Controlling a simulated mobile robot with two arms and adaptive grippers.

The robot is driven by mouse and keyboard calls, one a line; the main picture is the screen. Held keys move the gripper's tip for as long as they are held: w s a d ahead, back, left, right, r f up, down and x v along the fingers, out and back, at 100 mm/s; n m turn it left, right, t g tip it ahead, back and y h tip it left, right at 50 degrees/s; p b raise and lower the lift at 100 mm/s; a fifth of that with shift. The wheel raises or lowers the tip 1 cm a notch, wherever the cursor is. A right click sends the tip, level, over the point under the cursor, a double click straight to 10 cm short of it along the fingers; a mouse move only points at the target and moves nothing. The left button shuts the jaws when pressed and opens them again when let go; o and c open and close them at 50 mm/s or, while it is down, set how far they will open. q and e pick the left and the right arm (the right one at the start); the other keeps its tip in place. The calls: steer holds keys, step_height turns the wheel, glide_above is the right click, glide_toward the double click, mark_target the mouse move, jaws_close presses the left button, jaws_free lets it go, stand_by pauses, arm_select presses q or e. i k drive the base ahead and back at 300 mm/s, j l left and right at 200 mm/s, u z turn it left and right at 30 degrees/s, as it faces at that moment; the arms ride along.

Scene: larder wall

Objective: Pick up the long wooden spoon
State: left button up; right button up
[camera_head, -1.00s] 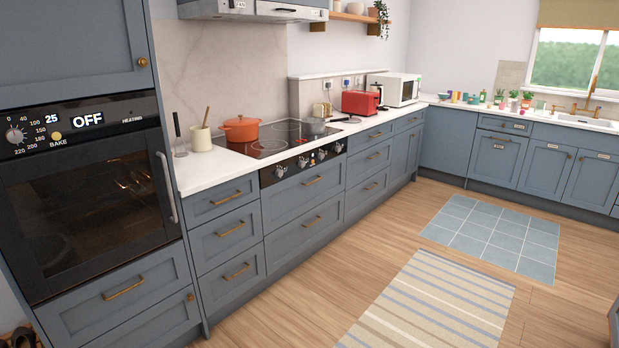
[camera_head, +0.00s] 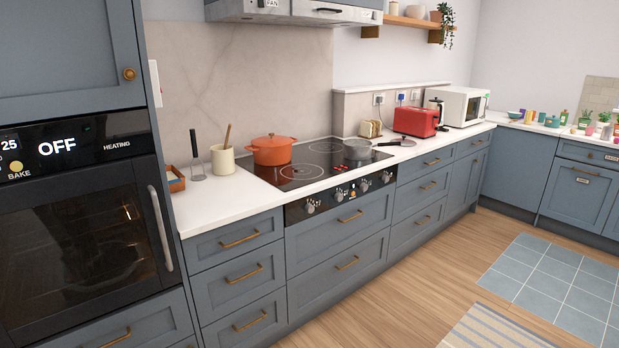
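A long wooden spoon (camera_head: 227,137) stands in a cream crock (camera_head: 223,160) on the white counter, left of the hob. Only the upper part of its handle shows, leaning slightly to the right; its lower part is hidden inside the crock. Neither of my grippers is in view.
A dark-handled utensil (camera_head: 195,158) stands upright left of the crock, beside a wooden tray (camera_head: 175,180). The counter in front of the crock is clear.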

mark_target(230, 126)
steer(key=i+l+u, duration=1)
steer(key=i+l, duration=0.4)
steer(key=l, duration=0.15)
steer(key=i+l, duration=0.35)
steer(key=l, duration=0.15)
steer(key=i+l, duration=0.4)
steer(key=l, duration=0.15)
